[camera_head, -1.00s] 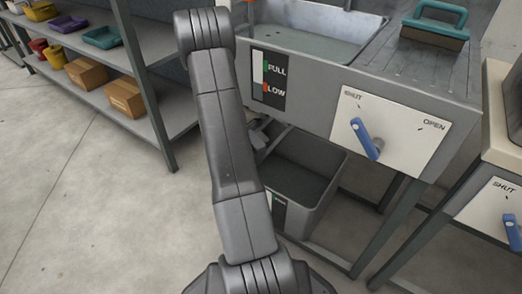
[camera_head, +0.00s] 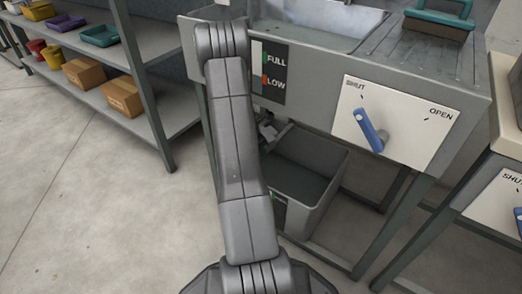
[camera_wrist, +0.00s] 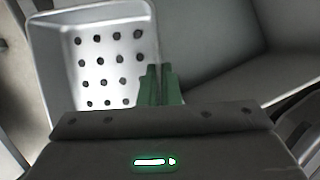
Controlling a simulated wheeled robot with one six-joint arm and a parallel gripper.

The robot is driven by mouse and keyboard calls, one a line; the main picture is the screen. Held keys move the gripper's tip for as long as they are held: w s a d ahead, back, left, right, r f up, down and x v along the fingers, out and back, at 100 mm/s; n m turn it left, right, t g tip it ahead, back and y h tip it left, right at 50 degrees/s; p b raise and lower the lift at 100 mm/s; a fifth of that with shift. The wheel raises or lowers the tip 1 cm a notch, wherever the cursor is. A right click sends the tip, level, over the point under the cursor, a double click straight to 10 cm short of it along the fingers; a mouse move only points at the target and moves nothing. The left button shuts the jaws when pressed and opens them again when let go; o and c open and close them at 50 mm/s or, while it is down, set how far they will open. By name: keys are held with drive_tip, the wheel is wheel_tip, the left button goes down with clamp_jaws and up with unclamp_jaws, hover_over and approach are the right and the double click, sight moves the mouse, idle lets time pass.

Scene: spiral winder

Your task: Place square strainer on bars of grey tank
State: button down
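The square strainer (camera_wrist: 98,63) is a pale metal tray with rows of dark round holes, at the left of the wrist view. My gripper (camera_wrist: 160,70) has green fingers close together at the strainer's right rim, and they look shut on it. In the head view only part of my gripper (camera_head: 268,132) shows beside my arm, above the lower bin, and the strainer is hidden there. The grey tank (camera_head: 325,92) stands at upper centre right, with a FULL/LOW gauge (camera_head: 270,77) and a blue lever (camera_head: 369,130) turned toward SHUT. I cannot make out its bars clearly.
A grey bin (camera_head: 318,200) sits under the tank between its legs. A teal-handled object (camera_head: 440,20) lies on the ribbed top at right. Another station with a blue lever stands far right (camera_head: 500,200). Shelves (camera_head: 150,125) with boxes and trays are at left.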

drive_tip(key=shift+f, duration=0.1)
drive_tip(key=c, duration=1.6)
unclamp_jaws()
drive_tip(key=shift+c, duration=0.2)
drive_tip(key=p+v, duration=0.3)
drive_tip(key=v, duration=0.4)
drive_tip(key=shift+s+r+p, duration=0.1)
drive_tip(key=shift+r+p, duration=0.25)
